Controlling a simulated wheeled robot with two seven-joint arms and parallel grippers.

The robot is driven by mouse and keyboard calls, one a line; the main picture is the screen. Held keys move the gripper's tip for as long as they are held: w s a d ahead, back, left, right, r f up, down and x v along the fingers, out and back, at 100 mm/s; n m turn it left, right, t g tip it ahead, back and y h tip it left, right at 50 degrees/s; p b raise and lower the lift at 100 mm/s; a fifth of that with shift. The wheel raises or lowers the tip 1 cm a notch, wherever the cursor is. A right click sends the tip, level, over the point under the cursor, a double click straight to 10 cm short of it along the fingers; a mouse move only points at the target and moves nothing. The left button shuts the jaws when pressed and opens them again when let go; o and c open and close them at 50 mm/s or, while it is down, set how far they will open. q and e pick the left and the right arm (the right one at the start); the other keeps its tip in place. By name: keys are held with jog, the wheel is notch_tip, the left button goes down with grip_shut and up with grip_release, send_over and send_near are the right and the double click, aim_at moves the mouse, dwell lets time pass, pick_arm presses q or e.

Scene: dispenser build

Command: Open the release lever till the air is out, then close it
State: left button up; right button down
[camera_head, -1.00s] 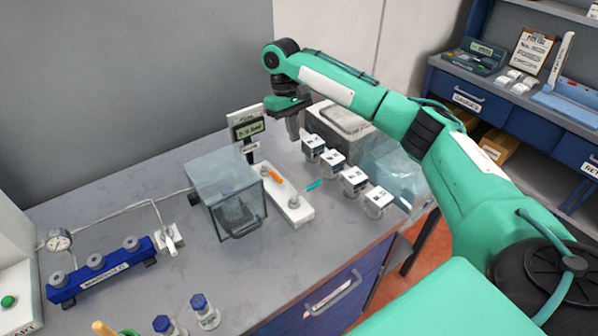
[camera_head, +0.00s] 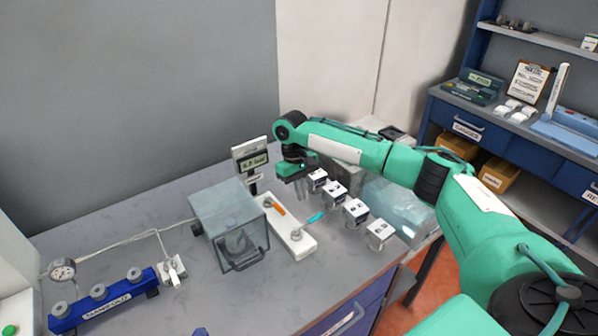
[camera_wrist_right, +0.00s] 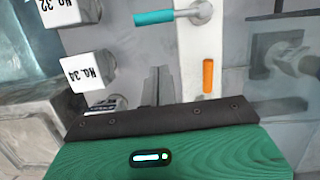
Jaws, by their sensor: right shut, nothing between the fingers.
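A white valve strip (camera_head: 287,228) on the bench carries two small levers. The orange lever (camera_head: 278,209) lies along the strip. The teal lever (camera_head: 316,217) sticks out sideways from its metal pivot. In the right wrist view I see the teal lever (camera_wrist_right: 154,17) and the orange lever (camera_wrist_right: 208,76) too. I cannot tell from labels which is the release lever. My right gripper (camera_head: 300,196) is shut and empty, beside the strip near the orange lever; its fingers show in the wrist view (camera_wrist_right: 156,78), apart from both levers. My left gripper is not in view.
A clear chamber (camera_head: 230,222) stands left of the strip, with a display (camera_head: 250,157) behind. Several numbered white blocks (camera_head: 355,212) stand close on the right. A blue manifold (camera_head: 104,298) and a gauge (camera_head: 62,269) are at left.

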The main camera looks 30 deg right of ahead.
aim_at(309, 222)
jog(key=s, duration=0.1)
jog(key=s+f+p, duration=0.1)
jog(key=s+p, duration=0.1)
jog(key=s, duration=0.1)
jog(key=shift+s+d+f, duration=0.1)
jog(key=shift+d+f, duration=0.1)
jog(key=shift+f, duration=0.3)
